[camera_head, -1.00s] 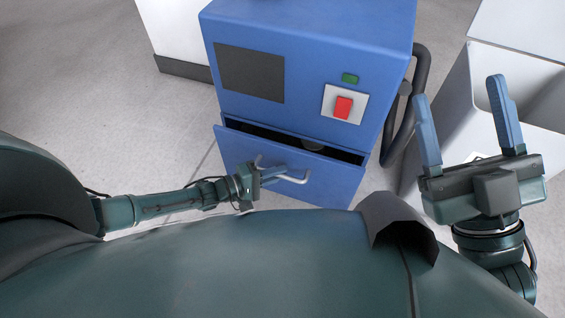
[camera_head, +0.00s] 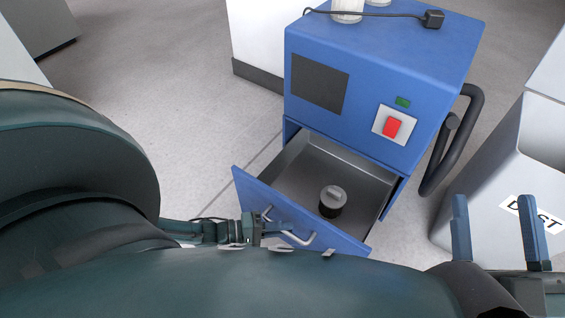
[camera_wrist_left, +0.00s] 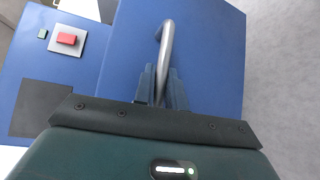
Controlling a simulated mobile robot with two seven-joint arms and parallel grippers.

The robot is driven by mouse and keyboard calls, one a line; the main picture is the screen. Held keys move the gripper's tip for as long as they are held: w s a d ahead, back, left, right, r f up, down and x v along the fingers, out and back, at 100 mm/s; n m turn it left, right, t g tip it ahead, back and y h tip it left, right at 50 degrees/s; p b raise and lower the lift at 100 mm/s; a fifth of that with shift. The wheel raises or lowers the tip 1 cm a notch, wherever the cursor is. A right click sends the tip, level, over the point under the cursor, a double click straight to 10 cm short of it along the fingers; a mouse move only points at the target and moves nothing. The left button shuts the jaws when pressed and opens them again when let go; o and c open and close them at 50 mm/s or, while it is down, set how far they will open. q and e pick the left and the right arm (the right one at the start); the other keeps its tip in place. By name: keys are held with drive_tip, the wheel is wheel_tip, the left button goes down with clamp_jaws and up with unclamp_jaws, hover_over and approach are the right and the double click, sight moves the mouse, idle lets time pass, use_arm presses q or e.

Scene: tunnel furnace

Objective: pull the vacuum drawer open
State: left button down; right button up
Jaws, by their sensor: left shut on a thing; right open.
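The vacuum drawer (camera_head: 290,216) of the blue cabinet (camera_head: 372,92) stands well out, its metal tray open to view. A dark cylinder with a grey top (camera_head: 333,198) stands inside the tray. My left gripper (camera_head: 285,230) is at the drawer's front panel, shut on the drawer handle (camera_head: 302,238). In the left wrist view the silver handle (camera_wrist_left: 166,45) runs between the fingertips (camera_wrist_left: 161,80). My right gripper (camera_head: 500,235) is open and empty at the lower right, apart from the drawer.
A red switch (camera_head: 392,126) and a green button (camera_head: 403,102) are on the cabinet front. A black hose or bar (camera_head: 462,140) loops on its right side. A white bin marked DUST (camera_head: 500,180) stands at the right. Floor at the left is clear.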

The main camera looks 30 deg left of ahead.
use_arm(q)
drive_tip(key=shift+s, duration=0.4)
use_arm(e)
drive_tip(key=shift+s, duration=0.45)
drive_tip(key=shift+w+r, duration=0.1)
use_arm(q)
drive_tip(key=c, duration=1.5)
unclamp_jaws()
drive_tip(key=shift+o, duration=0.2)
drive_tip(key=p+v, duration=0.2)
drive_tip(key=v, duration=1.1)
use_arm(e)
drive_tip(key=f, duration=0.1)
drive_tip(key=s+f+m+g+h, duration=0.1)
drive_tip(key=shift+a+f, duration=0.15)
drive_tip(key=shift+f, duration=0.15)
use_arm(q)
drive_tip(key=shift+s, duration=0.1)
use_arm(e)
drive_tip(key=shift+r, duration=0.15)
